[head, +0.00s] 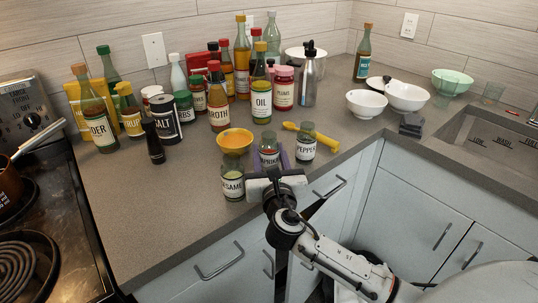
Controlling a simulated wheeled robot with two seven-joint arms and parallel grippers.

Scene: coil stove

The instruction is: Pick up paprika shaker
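The paprika shaker (269,157) is a small glass jar with a label reading "PAPRIK" and a dark top. It stands upright near the front edge of the counter, between the sesame shaker (233,184) and the pepper shaker (306,150). My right gripper (269,160) reaches in from the front, with one purple finger on each side of the paprika shaker. Its pale body hides the jar's lower part. I cannot tell whether the fingers touch the glass. My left gripper is not in view.
Behind the shaker are an orange bowl (234,140) and a yellow utensil (312,135). Several bottles and jars crowd further back, including an oil bottle (261,99). The stove (50,230) is at left, white bowls (407,97) and a sink (490,135) at right. The front-left counter (150,210) is clear.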

